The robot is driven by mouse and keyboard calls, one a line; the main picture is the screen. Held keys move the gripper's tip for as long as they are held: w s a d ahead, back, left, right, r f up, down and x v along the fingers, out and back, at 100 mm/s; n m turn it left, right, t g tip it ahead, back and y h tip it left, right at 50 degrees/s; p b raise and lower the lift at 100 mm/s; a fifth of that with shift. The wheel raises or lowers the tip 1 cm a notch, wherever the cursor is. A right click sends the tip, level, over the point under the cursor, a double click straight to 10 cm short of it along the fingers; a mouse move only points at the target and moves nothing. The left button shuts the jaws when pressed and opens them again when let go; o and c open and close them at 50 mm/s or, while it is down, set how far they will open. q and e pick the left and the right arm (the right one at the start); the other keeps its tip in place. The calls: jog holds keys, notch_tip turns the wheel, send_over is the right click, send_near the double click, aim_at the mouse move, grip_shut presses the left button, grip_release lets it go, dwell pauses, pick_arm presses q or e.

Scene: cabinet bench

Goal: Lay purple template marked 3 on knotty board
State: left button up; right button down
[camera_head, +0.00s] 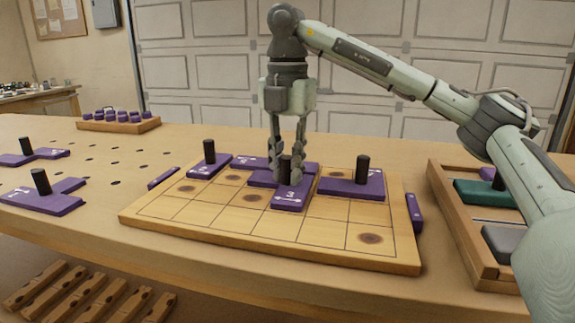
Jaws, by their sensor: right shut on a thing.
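The purple template marked 3 (291,198) is on or just above the middle of the gridded knotty board (190,232). Its dark upright knob (286,172) is between the fingers of my right gripper (285,171), which is shut on it from above. The template looks flat; I cannot tell whether it touches the board. Part of it is hidden by the fingers. Dark knots show on bare squares of the board, at front right and toward the left. My left gripper is not in view.
Other purple templates lie on the board, one at back left (207,168) and one at right (350,187). Two more (50,203) (42,156) lie on the bench at left. A wooden tray (449,220) with green and grey pieces is at right. The board's front squares are clear.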

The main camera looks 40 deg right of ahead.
jog(key=c, duration=1.3)
grip_release()
jog(key=shift+o, duration=0.5)
jog(key=o, duration=0.3)
